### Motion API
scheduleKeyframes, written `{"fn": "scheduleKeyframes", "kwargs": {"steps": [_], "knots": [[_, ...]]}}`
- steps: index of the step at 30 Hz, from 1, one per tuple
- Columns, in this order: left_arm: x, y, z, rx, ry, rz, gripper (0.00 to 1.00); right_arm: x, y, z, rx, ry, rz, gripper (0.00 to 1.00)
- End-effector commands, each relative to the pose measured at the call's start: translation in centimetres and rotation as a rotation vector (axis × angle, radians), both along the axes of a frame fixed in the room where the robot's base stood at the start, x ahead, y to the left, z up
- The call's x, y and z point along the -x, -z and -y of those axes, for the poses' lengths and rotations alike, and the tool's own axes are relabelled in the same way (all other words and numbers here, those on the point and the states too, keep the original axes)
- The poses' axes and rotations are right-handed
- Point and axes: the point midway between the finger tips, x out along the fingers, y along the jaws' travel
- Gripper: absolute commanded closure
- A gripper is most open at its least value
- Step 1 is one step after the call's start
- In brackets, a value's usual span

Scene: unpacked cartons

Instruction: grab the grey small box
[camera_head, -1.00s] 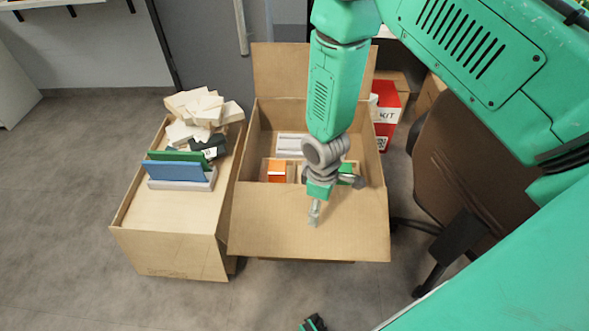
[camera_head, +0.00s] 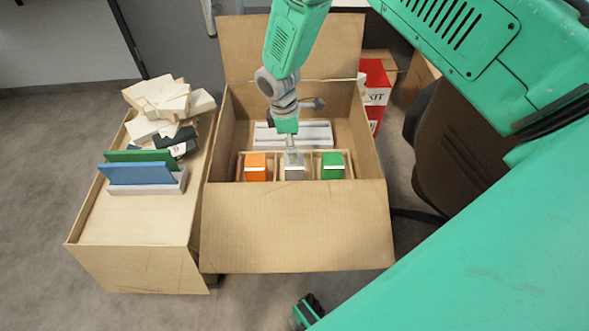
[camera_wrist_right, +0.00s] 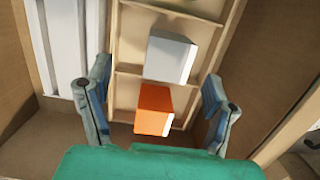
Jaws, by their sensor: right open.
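The grey small box (camera_head: 294,173) stands in the middle compartment of a wooden divided tray (camera_head: 313,178) inside the open carton. An orange box (camera_head: 255,168) is left of it and a green box (camera_head: 333,167) right of it. My right gripper (camera_head: 292,157) is over the grey box and hides part of it in the head view. In the right wrist view the gripper (camera_wrist_right: 158,70) is open and empty. The grey box (camera_wrist_right: 170,57) shows between and beyond its fingers, with the orange box (camera_wrist_right: 154,108) nearer the palm.
The carton (camera_head: 297,232) has raised walls and a front flap folded outward. A white slotted piece (camera_head: 318,133) lies behind the tray. A second carton (camera_head: 135,222) at left bears blue and green panels and white blocks. A dark chair (camera_head: 450,150) stands at right.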

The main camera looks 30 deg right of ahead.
Motion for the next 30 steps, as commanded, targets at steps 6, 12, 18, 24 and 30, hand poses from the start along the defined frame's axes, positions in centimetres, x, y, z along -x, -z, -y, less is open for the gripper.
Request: {"fn": "scheduleKeyframes", "kwargs": {"steps": [6, 12, 18, 24, 30], "knots": [[0.0, 1.3, 0.0, 0.000, -0.001, 0.001, 0.60, 0.2, 3.5, 0.0, 0.005, -0.002, 0.000, 0.24], [0.0, 1.7, -0.1, -0.001, -0.001, 0.001, 0.60, 0.4, 4.6, 0.3, 0.000, -0.001, 0.001, 0.24], [0.0, 3.2, -0.1, 0.000, -0.001, 0.001, 0.60, 1.2, 7.4, 0.6, -0.002, -0.002, -0.001, 0.24], [0.0, 4.1, -0.1, 0.000, 0.000, 0.001, 0.60, 1.4, 9.4, 0.7, 0.001, -0.002, 0.000, 0.24], [0.0, 3.9, -0.1, 0.000, -0.001, 0.001, 0.60, 1.3, 9.2, 0.5, 0.003, -0.001, 0.001, 0.24]]}}
